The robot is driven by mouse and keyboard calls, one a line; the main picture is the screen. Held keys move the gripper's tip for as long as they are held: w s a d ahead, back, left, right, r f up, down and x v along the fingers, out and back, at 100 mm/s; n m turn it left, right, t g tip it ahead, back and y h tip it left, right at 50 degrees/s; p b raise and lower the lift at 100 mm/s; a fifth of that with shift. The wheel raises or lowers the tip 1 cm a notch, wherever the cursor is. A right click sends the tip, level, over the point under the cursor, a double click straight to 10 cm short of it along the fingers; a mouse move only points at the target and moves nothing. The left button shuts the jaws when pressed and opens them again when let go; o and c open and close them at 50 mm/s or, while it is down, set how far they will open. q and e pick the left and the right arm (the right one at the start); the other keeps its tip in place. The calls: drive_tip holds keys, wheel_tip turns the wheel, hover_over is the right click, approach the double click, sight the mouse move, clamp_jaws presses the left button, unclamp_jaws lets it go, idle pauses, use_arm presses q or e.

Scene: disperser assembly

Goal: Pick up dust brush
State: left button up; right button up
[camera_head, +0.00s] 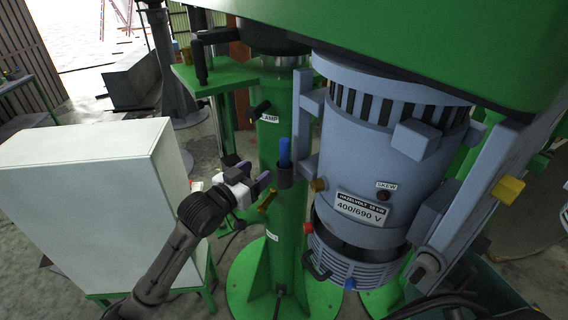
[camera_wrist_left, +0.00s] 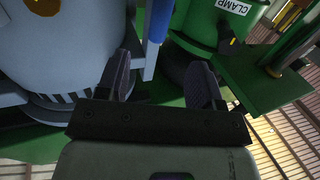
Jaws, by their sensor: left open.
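The dust brush appears to be the upright blue handle (camera_head: 284,152) in a dark holder (camera_head: 285,177) on the side of the green column. Its lower part is hidden in the holder. My left gripper (camera_head: 264,180) is open and empty, just left of the holder, with its fingers pointing toward it. In the left wrist view the open fingers (camera_wrist_left: 162,72) show with nothing between them, and part of the blue handle (camera_wrist_left: 157,20) is at the top edge, beyond the fingers. My right gripper is not in view.
The blue-grey motor (camera_head: 385,150) stands right of the handle, with a bracket close by. The green column (camera_head: 272,225) is behind the holder, with a yellow lever (camera_head: 267,201) just below my gripper. A white cabinet (camera_head: 90,200) stands to the left.

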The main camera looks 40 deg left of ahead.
sight(281, 153)
use_arm(q)
drive_tip(key=w+p, duration=0.1)
drive_tip(key=w, duration=0.4)
drive_tip(key=shift+w+r, duration=0.1)
drive_tip(key=shift+w, duration=1)
drive_tip(key=w+p, duration=0.1)
drive_tip(key=w, duration=0.3)
drive_tip(key=shift+w+a+p, duration=0.15)
drive_tip(key=shift+w+p, duration=0.05)
drive_tip(key=shift+p, duration=0.2)
drive_tip(key=shift+w, duration=0.35)
drive_tip(key=shift+c, duration=0.2)
drive_tip(key=c, duration=1)
drive_tip(key=shift+o, duration=0.2)
